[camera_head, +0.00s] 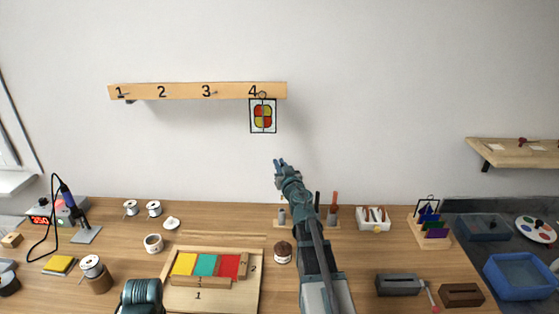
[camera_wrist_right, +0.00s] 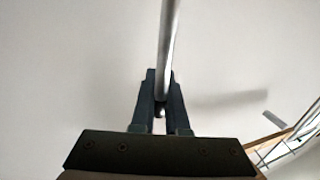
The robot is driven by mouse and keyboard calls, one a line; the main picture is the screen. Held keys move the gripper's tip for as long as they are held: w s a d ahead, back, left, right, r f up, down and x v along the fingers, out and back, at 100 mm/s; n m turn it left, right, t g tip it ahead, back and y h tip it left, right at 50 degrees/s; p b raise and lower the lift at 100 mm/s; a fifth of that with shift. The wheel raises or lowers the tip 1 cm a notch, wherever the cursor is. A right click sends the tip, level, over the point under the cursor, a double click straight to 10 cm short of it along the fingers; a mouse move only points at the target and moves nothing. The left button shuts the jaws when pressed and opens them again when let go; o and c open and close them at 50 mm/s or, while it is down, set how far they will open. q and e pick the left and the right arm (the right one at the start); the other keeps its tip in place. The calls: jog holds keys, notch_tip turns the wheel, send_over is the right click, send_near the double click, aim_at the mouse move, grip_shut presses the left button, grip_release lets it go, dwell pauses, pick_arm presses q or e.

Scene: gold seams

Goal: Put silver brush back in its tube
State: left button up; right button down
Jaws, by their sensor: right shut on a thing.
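My right gripper (camera_head: 280,163) is raised in front of the wall, above the back of the bench. In the right wrist view, its fingers (camera_wrist_right: 161,90) are shut on a smooth silver shaft (camera_wrist_right: 167,45), the silver brush, which runs up out of the picture. I cannot make out the brush clearly in the head view. Below the gripper stands a wooden holder (camera_head: 277,224) with a grey tube (camera_head: 282,215) at its left. A tube at its right (camera_head: 332,216) has a reddish-brown brush (camera_head: 335,199) standing in it. My right arm hides the middle of the holder. My left gripper does not show.
A framed glass panel (camera_head: 263,116) hangs from the numbered wall rail (camera_head: 185,90), left of my gripper. A brown pot (camera_head: 283,252) stands in front of the holder. A white box (camera_head: 373,219) stands right of it. A wooden board (camera_head: 246,295) with coloured pieces lies front left.

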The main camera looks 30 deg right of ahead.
aim_at(282, 195)
jog(key=shift+s+a+r+n+y, duration=0.25)
jog(key=shift+n+y, duration=0.25)
jog(key=shift+y, duration=0.3)
jog(key=shift+f, duration=0.15)
jog(key=shift+f+b, duration=2)
jog(key=shift+b, duration=0.05)
notch_tip(282, 195, down, 7)
jog(key=b, duration=0.7)
dwell(3.0)
jog(key=shift+a, duration=0.1)
jog(key=c, duration=0.8)
grip_release()
jog(key=shift+c, duration=0.2)
jog(key=o, duration=0.5)
